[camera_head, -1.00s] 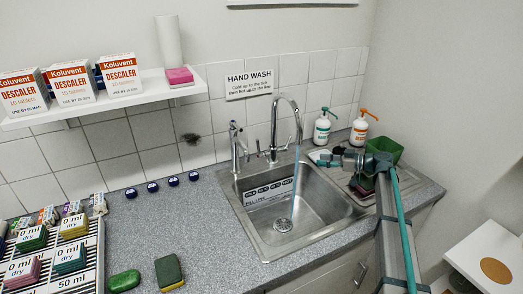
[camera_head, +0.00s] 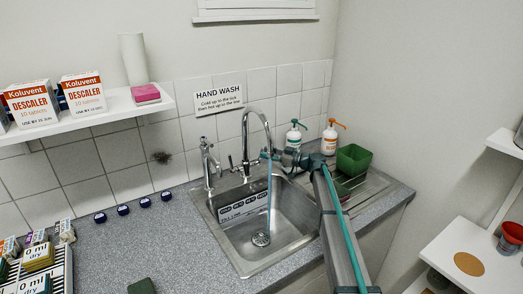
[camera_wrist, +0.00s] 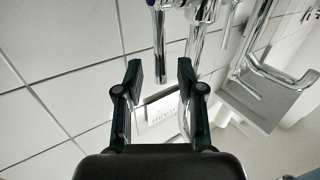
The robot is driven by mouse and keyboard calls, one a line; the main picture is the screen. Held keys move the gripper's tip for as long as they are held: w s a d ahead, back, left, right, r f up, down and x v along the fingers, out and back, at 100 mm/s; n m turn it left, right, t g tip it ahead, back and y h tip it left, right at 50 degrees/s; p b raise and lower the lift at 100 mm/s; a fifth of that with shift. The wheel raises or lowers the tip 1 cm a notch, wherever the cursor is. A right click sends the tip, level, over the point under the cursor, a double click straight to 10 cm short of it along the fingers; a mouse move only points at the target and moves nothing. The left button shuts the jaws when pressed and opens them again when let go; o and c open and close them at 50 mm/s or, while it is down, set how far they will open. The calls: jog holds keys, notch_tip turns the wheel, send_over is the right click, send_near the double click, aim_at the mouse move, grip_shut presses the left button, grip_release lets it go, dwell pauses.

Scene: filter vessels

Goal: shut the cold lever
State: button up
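A tall chrome swan-neck tap (camera_head: 245,140) stands behind the steel sink (camera_head: 222,222). A thin bluish stream (camera_head: 269,195) falls from its spout. A small lever (camera_head: 232,163) sticks out left of the tap's base; I cannot read a hot or cold mark, and the base's right side is partly hidden. A separate chrome pillar tap (camera_head: 206,165) stands further left. My gripper (camera_head: 268,155) is at the spout's right side, close to the stream. In the wrist view my gripper (camera_wrist: 161,75) is open and empty, with chrome pipes (camera_wrist: 159,45) beyond the fingertips.
A hand wash sign (camera_head: 218,98) hangs behind the taps. The counter left of the sink (camera_head: 165,225) is mostly clear.

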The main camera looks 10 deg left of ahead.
jog(key=shift+p+x, duration=0.35)
jog(key=shift+x, duration=1.1)
grip_shut()
